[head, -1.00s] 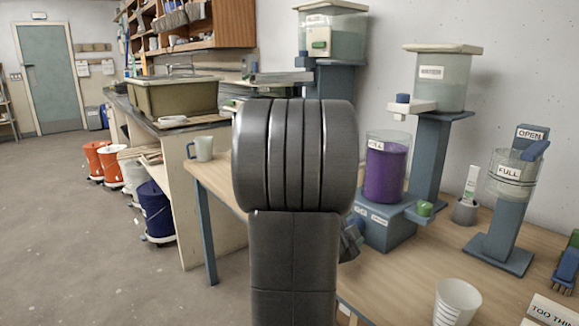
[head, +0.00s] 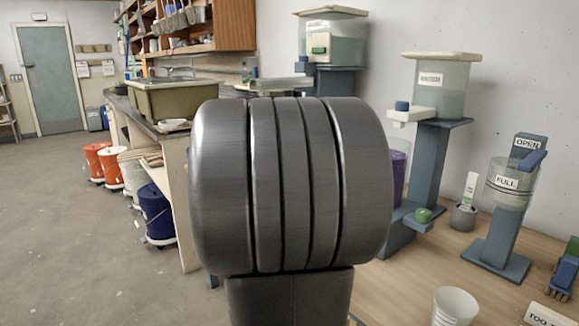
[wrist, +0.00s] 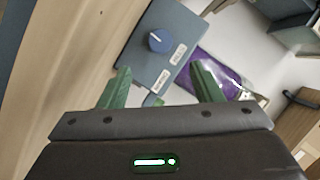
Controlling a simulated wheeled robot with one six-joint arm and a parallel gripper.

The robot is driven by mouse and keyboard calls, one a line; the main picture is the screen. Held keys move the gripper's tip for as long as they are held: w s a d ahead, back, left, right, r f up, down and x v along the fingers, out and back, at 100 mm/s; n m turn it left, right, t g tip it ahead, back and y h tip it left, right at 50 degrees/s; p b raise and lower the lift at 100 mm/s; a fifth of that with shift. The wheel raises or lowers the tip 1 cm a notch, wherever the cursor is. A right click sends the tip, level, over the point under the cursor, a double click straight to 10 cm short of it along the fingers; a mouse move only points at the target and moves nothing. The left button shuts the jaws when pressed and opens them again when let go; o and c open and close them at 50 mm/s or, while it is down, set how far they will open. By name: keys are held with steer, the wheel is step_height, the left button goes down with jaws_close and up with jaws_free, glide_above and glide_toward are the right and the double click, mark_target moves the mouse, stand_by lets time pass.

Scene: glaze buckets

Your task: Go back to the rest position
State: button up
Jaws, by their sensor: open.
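My gripper (wrist: 160,88) shows in the wrist view with its two green fingers spread apart and nothing between them. Beyond the fingers is a blue box with a round knob (wrist: 162,40) and small labels. In the head view my arm fills the middle and hides my gripper. The purple-filled container (head: 398,172) is mostly hidden behind my arm, with only its right edge showing; it also shows beyond the right finger in the wrist view (wrist: 212,58).
The wooden table (head: 405,275) holds a white cup (head: 456,305), a stand with a jar labelled FULL (head: 510,182) and a tall stand with a clear tank (head: 440,90). Several buckets, one of them blue (head: 156,212), stand below the sink counter. The floor at left (head: 60,235) is clear.

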steer(key=b+x, duration=0.3)
steer(key=x, duration=0.8)
steer(key=shift+s+f, duration=0.1)
steer(key=shift+r+p, duration=0.35)
steer(key=shift+p, duration=0.5)
steer(key=shift+r+n+p, duration=0.15)
steer(key=shift+n+p, duration=0.25)
steer(key=shift+p, duration=0.45)
steer(key=n+g+p, duration=0.2)
steer(key=n+p, duration=0.1)
steer(key=p, duration=0.5)
steer(key=shift+a+h, duration=0.15)
steer(key=shift+h, duration=0.25)
steer(key=n+g+p, duration=0.1)
steer(key=p, duration=0.3)
steer(key=n+g+h+p, duration=0.1)
steer(key=n+p, duration=0.1)
steer(key=p, duration=0.2)
steer(key=shift+w+a+n+g, duration=0.1)
steer(key=shift+w+n+g, duration=0.15)
steer(key=shift+n+g, duration=0.05)
steer(key=v, duration=0.7)
steer(key=shift+s+a, duration=0.25)
steer(key=shift+a, duration=0.05)
